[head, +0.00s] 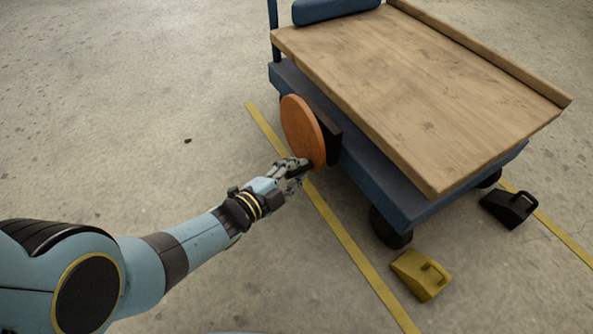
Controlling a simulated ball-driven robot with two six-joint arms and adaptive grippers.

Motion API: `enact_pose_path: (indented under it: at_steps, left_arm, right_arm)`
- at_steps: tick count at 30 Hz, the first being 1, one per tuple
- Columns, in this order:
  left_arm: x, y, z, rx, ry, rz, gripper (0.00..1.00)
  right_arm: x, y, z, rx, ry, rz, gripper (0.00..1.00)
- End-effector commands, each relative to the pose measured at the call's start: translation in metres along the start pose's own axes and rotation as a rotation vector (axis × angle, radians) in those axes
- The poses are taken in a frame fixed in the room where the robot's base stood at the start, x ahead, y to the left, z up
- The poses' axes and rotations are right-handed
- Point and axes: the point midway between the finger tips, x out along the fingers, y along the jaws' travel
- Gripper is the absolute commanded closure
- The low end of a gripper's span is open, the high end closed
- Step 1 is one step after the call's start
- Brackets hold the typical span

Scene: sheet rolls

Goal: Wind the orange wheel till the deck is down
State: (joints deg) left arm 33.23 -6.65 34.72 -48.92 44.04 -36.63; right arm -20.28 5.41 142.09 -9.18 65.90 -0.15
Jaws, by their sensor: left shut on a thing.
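The orange wheel (301,128) is a disc on the near left side of the blue cart, in front of a dark mounting plate. The cart's wooden deck (420,85) lies above the blue frame (385,187). A gap between deck and frame is hard to judge from here. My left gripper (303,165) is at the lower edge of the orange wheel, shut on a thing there. Its fingers hide what they grip, most likely the wheel's handle. My right gripper is not in view.
A yellow wheel chock (420,275) and a black chock (508,208) stand on the floor by the cart's castors. Yellow lines (345,240) run along the concrete.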

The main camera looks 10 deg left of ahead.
Motion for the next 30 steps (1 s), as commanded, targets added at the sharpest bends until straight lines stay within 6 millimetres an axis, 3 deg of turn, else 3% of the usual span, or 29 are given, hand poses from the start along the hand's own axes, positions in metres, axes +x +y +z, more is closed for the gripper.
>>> enact_pose_path:
  at_steps: [1,14,15,19,30]
  left_arm:
    - [0.0032,-0.0073,0.0030,0.021,-0.001,-0.017,1.00]
    - [0.0035,-0.0092,0.0049,0.053,-0.004,-0.036,1.00]
    - [0.0036,-0.0092,0.0048,0.053,-0.004,-0.036,0.74]
    - [0.0032,-0.0077,0.0041,0.051,-0.003,-0.034,0.57]
    - [-0.0027,-0.0020,0.0033,0.046,-0.004,-0.027,0.56]
  right_arm:
    - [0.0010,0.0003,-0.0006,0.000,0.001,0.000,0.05]
    - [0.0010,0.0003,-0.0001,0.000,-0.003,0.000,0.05]
    - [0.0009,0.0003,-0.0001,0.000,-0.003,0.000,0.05]
    - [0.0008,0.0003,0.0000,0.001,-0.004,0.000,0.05]
    - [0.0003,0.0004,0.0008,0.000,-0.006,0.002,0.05]
